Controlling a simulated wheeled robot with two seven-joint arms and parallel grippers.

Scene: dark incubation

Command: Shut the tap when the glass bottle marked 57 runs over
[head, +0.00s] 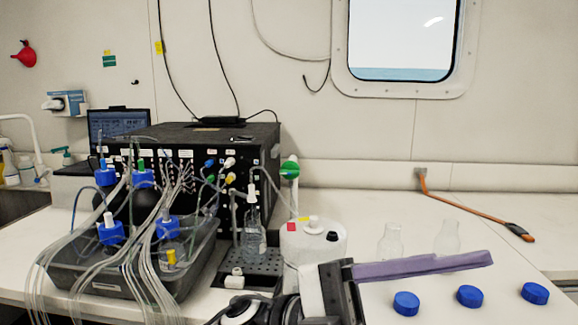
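A clear glass bottle (254,240) stands upright on a black perforated drip tray (266,262), beneath thin tubing and small fittings at the front of the black instrument. No number can be read on it, and its water level is too small to tell. A green tap handle (290,169) sits on a white upright fitting just right of the instrument. My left gripper (420,266) lies low in front, with long purple-grey fingers pointing right, well below the tap. The fingers overlap in this view, so their gap is hidden. My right gripper is out of view.
A white round container (313,241) stands right of the bottle. Two uncapped clear bottles (390,242) (447,238) and several blue caps (469,296) are on the right bench. A grey tub (120,280) with blue-capped bottles and many tubes crowds the left.

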